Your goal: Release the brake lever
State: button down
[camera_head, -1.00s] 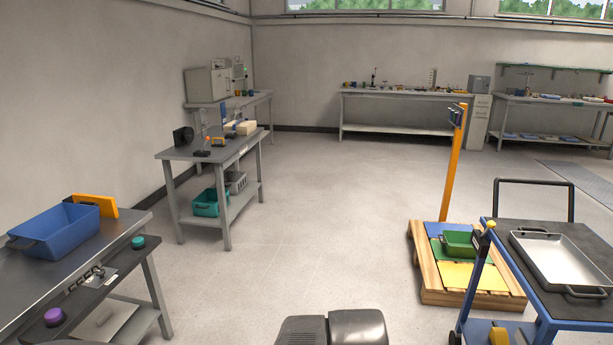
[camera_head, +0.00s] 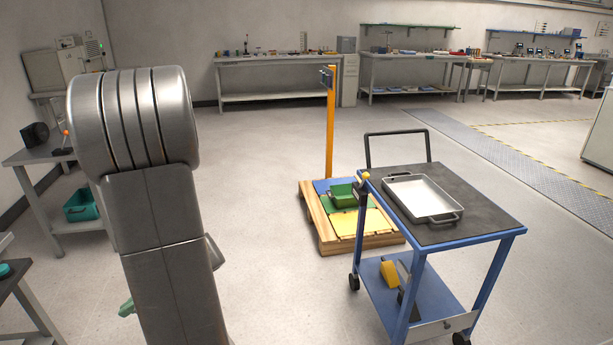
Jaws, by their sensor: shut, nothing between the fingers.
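The blue cart (camera_head: 500,236) stands right of centre, with a dark top and a black push handle. My gripper is not in view. My grey arm rises large at the left, clear of the cart and the lever in the picture.
A grey metal tray (camera_head: 425,199) sits on the cart top. A yellow wedge-like object (camera_head: 388,272) lies on its lower shelf. Behind it, a wooden pallet (camera_head: 365,243) carries a green bin (camera_head: 344,195) and an orange post (camera_head: 331,125).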

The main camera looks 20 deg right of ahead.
aim_at(365, 175)
jog(key=z, duration=0.6)
jog(key=i+z, duration=0.15)
jog(key=z, duration=0.3)
jog(key=i+z, duration=0.2)
jog(key=z, duration=0.2)
jog(key=i+z, duration=0.2)
jog(key=z, duration=0.25)
jog(key=i+j+z, duration=0.1)
jog(key=z, duration=0.35)
jog(key=i+j+z, duration=0.15)
jog(key=i+j, duration=0.3)
jog(key=i+j+z, duration=0.15)
jog(key=i+j, duration=0.25)
jog(key=j, duration=0.2)
